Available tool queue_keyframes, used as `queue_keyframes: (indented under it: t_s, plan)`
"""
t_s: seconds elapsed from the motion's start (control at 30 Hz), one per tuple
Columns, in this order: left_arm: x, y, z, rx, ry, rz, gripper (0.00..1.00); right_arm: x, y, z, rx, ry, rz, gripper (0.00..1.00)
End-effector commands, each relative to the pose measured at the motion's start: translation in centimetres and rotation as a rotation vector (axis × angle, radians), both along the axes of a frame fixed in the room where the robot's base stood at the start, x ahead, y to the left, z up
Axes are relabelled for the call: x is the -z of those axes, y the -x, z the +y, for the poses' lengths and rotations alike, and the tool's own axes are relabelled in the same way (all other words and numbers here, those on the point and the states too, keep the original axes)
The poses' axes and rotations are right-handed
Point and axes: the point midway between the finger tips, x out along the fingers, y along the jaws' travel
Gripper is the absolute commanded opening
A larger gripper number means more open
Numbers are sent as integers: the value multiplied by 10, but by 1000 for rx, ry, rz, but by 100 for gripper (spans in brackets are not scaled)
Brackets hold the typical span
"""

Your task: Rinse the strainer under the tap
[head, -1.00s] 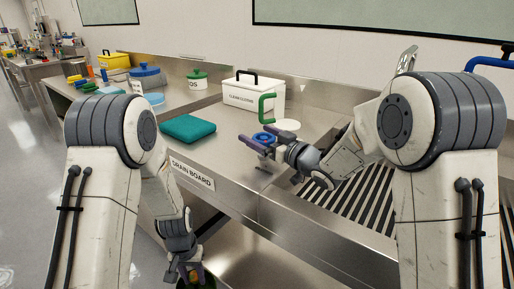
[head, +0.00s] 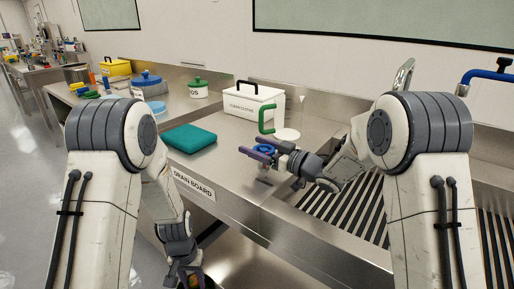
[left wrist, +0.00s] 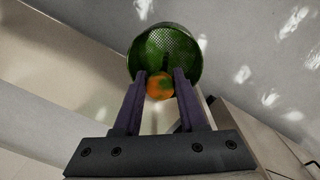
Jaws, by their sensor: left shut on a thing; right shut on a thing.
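The strainer (left wrist: 165,50) is a green mesh basket in the left wrist view, beyond my left fingertips. My left gripper (left wrist: 160,90) is shut with an orange, green-patched part (left wrist: 160,88) of it between the fingers; I cannot tell that part's exact shape. In the head view my left gripper (head: 184,276) hangs low in front of the drain board, and the strainer is mostly cut off by the lower edge. My right gripper (head: 265,153) is shut on a blue round wheel-like thing (head: 258,149) over the counter. A green hooked spout (head: 266,121) stands just behind it.
A teal folded cloth (head: 190,138) lies on the drain board (head: 225,165). A white lidded box (head: 250,103) and a white disc (head: 287,134) stand behind.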

Motion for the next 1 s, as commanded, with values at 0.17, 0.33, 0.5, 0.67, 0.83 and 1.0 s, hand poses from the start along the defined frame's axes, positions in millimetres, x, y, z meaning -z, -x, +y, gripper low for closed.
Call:
queue_keyframes:
  t_s: [0.17,0.33,0.5,0.67,0.83,1.0]
  plan:
    - [-19,0,0,0,0,0,0,-4,1,1,-101,1,-1,23]
    - [-18,0,0,0,0,0,0,-1,3,1,-122,-1,-1,23]
    - [-17,0,0,0,0,-1,0,-1,3,1,-120,-1,-1,23]
    - [-17,0,0,0,0,-1,0,-1,3,1,-120,-1,-1,100]
    - [-17,0,0,0,0,-1,0,-1,3,1,-119,0,0,100]
    - [-17,0,0,0,0,-1,0,-1,10,-14,-115,0,0,100]
